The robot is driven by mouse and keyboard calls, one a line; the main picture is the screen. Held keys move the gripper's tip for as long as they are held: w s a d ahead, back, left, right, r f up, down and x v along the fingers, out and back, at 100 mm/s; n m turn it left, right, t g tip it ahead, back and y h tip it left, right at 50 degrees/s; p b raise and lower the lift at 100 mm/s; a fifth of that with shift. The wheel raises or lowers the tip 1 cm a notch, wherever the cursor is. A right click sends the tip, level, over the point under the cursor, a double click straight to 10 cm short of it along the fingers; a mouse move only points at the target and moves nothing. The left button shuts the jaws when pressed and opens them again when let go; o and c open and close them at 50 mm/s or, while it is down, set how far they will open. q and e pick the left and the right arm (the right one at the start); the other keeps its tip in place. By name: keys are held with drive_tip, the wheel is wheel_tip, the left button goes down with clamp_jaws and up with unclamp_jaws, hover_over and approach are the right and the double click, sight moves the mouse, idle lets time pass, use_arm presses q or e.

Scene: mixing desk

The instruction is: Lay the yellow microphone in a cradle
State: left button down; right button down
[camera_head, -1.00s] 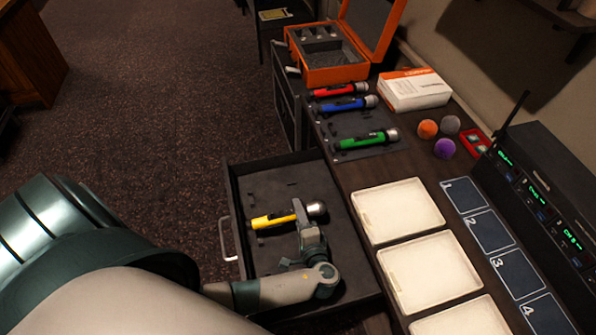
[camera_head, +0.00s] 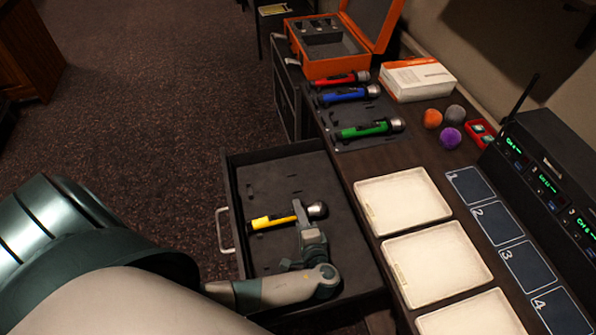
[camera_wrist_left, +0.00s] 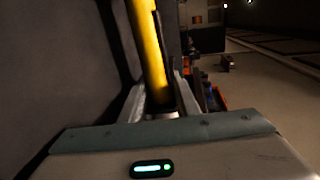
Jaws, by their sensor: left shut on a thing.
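In the left wrist view, the yellow body (camera_wrist_left: 150,55) runs up from between the fingers. I cannot tell how high it is above the drawer floor. Red (camera_head: 340,79), blue (camera_head: 347,95) and green (camera_head: 368,129) microphones lie on a dark cradle board (camera_head: 345,143) on the desk. My right gripper is not in view.
The open drawer (camera_head: 350,255) has walls around the gripper. White trays (camera_head: 402,201) and numbered pads (camera_head: 494,223) lie to the right. An orange case (camera_head: 333,66), white box (camera_head: 416,80), coloured balls (camera_head: 450,138) and a radio receiver (camera_head: 545,165) crowd the desk.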

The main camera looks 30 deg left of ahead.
use_arm(q)
drive_tip(key=shift+s+f, duration=0.2)
drive_tip(key=shift+f, duration=0.1)
